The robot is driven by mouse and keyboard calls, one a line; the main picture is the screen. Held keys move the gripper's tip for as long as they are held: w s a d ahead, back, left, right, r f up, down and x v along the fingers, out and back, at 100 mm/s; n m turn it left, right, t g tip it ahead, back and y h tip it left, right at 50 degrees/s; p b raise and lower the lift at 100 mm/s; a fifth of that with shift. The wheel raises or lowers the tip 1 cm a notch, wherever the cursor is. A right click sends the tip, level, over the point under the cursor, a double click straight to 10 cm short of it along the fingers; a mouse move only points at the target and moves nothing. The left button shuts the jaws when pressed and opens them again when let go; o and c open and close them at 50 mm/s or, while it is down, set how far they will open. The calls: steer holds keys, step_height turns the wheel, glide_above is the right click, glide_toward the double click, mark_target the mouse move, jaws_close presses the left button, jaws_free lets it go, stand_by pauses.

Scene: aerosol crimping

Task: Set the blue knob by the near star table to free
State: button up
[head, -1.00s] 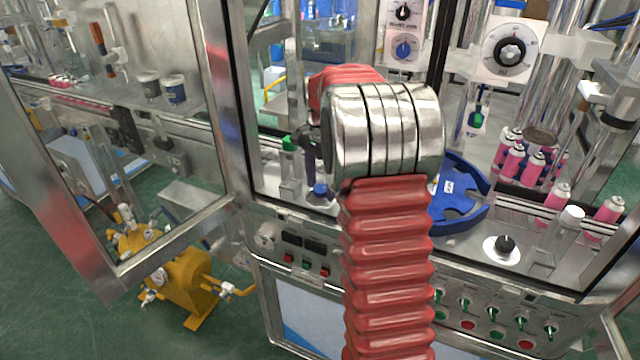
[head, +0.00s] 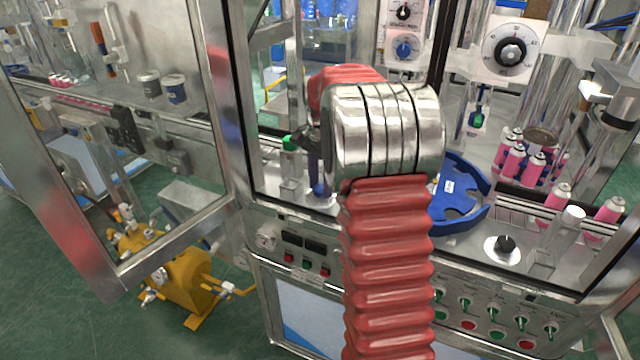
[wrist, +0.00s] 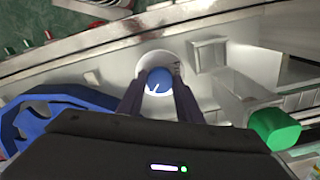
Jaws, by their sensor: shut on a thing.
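The blue knob (wrist: 158,82) sits on a round white dial plate on the metal deck. It has a white pointer line; the dial's lettering is too small to read. My gripper (wrist: 157,92) is shut on it, with a dark finger at each side in the wrist view. In the head view the knob (head: 320,189) shows low between the fingers of my gripper (head: 315,176), partly hidden by my arm. The blue star table (wrist: 50,115) is to the left in the wrist view; in the head view it (head: 462,200) is right of my arm, partly hidden by it.
A green-capped post (wrist: 274,128) stands close to my gripper. A black knob (head: 505,244) sits on the deck at right, near several pink cans (head: 515,160). Another blue knob (head: 404,48) is on an upper panel. Metal frame posts (head: 238,90) stand left.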

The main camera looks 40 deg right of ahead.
steer(key=shift+s+n, duration=0.1)
steer(key=shift+n, duration=0.2)
steer(key=n, duration=0.4)
steer(key=shift+d, duration=0.1)
steer(key=n, duration=0.4)
steer(key=shift+n, duration=0.3)
steer(key=n, duration=0.4)
steer(key=shift+f+n, duration=0.1)
steer(key=shift+n, duration=0.2)
steer(key=n, duration=0.4)
steer(key=o, duration=1)
steer(key=shift+o, duration=0.2)
